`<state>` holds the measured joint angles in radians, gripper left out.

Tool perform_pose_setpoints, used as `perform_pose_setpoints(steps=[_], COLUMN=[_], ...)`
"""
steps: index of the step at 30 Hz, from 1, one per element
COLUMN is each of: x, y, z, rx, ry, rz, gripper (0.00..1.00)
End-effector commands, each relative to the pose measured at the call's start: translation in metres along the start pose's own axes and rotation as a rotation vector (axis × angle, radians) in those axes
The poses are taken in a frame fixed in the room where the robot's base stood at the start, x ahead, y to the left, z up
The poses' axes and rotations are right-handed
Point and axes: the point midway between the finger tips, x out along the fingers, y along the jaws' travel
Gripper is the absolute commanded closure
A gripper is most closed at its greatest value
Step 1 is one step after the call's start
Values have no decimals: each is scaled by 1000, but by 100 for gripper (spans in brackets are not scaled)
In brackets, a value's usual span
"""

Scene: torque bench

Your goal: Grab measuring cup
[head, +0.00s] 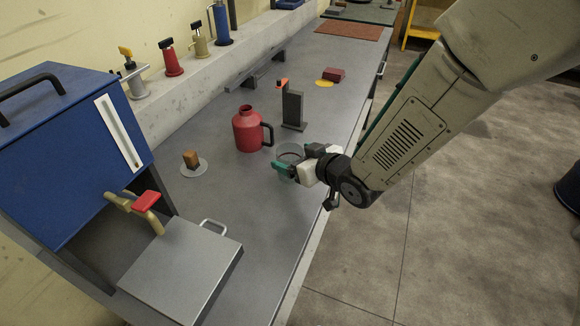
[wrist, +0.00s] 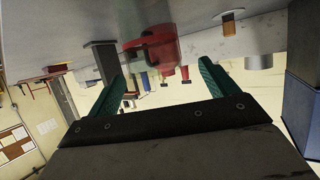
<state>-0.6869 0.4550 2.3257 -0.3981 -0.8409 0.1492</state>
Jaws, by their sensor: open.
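A clear measuring cup (head: 289,149) stands on the grey bench, partly hidden by my gripper (head: 294,160) in the head view. My gripper is open, with its green fingers close to the cup. The head view does not show clearly whether the fingers touch it. In the wrist view, which is upside down, the open fingers (wrist: 161,70) point toward the faint see-through cup (wrist: 136,45), which overlaps the red jug behind it.
A red jug (head: 247,133) with a dark handle stands just behind the cup. A dark upright stand (head: 293,110) is beyond it. A small brown block (head: 191,159) sits on a round disc to the left. A blue cabinet (head: 70,150) and a grey hinged plate (head: 180,268) are at the near left.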

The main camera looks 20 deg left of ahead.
Motion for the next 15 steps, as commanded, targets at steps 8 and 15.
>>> perform_pose_setpoints(steps=[8, 15], x=[37, 59], y=[6, 6], z=[8, 6], rx=[0, 0], ry=[-3, -1], rz=[1, 1], gripper=[14, 14])
